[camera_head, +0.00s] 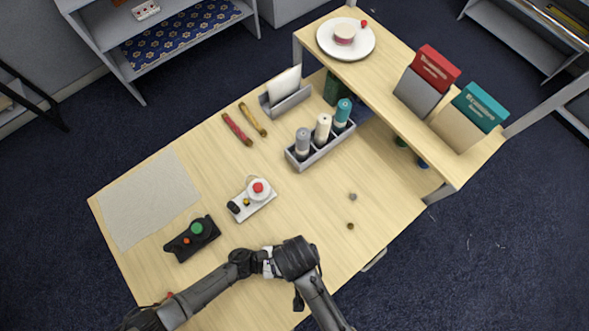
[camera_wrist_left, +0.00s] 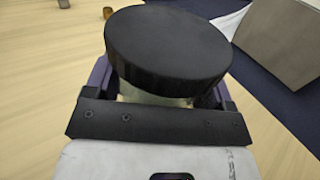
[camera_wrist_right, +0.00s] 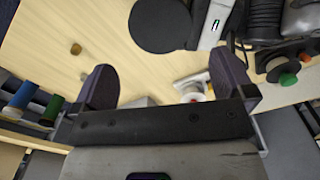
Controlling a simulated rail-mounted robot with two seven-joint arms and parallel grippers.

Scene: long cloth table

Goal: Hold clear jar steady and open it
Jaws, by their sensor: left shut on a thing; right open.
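The jar's round black lid (camera_wrist_left: 168,50) fills the top of the left wrist view, with a sliver of the clear jar (camera_wrist_left: 155,98) below it. My left gripper (camera_wrist_left: 160,100) is shut on the jar below the lid. The lid (camera_wrist_right: 160,24) also shows in the right wrist view, beside the left gripper. My right gripper (camera_wrist_right: 165,85) is open, its fingers apart and empty, with the lid beyond the fingertips. In the head view, the left gripper (camera_head: 267,262) meets my right wrist, which hides the jar and right fingers.
A button box with a red button (camera_head: 257,188) and a dark box with a green button (camera_head: 197,229) stand left of the grippers. Two small round pieces (camera_head: 352,197) lie to the right. A bottle rack (camera_head: 318,154) stands behind. The table's front edge is close.

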